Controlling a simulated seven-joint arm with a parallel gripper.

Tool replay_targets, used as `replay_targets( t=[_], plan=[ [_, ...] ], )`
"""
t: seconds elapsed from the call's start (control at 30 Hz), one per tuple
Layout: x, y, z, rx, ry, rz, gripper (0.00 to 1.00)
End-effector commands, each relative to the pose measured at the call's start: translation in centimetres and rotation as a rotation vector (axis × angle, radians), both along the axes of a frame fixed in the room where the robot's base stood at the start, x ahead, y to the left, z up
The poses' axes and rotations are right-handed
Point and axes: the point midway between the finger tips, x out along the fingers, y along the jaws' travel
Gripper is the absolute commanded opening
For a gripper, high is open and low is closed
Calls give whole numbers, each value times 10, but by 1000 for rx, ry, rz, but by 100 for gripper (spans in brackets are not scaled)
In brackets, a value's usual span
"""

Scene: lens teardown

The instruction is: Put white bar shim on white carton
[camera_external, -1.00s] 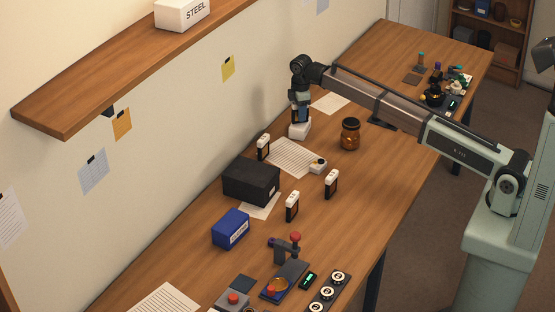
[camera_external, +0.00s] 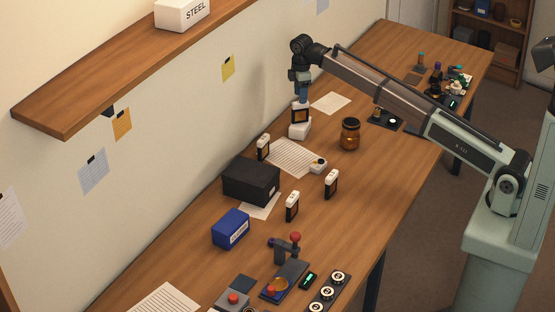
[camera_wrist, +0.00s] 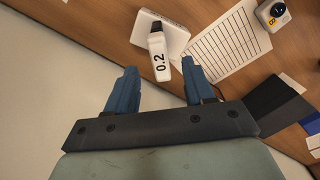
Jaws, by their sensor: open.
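A shim with a white top marked "0.2" (camera_wrist: 158,63) stands on the white carton (camera_external: 299,131). It also shows in the external view (camera_external: 300,114), upright with a dark body below its white top. The carton (camera_wrist: 179,42) shows behind the shim in the wrist view. My gripper (camera_external: 302,94) is just above the shim. Its blue fingers (camera_wrist: 160,69) are open, spread to either side of the shim's top and apart from it.
Other white-topped shims stand on the bench (camera_external: 263,147), (camera_external: 331,184), (camera_external: 292,207). A black box (camera_external: 251,181), a blue box (camera_external: 230,229) and an amber jar (camera_external: 350,134) stand nearby. A printed sheet (camera_wrist: 221,46) lies beside the carton. The wall is close behind.

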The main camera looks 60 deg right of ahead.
Motion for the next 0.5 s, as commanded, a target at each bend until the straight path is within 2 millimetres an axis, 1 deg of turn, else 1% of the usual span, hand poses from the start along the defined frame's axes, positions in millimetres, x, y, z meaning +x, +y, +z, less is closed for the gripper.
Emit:
replay_targets(
  t=[0.03,0.2,0.33,0.5],
  plan=[
    [1,0,10,0,-1,0,53],
    [1,0,29,-1,-1,0,53],
    [0,0,37,0,0,0,53],
    [0,0,39,0,1,0,53]
  ],
)
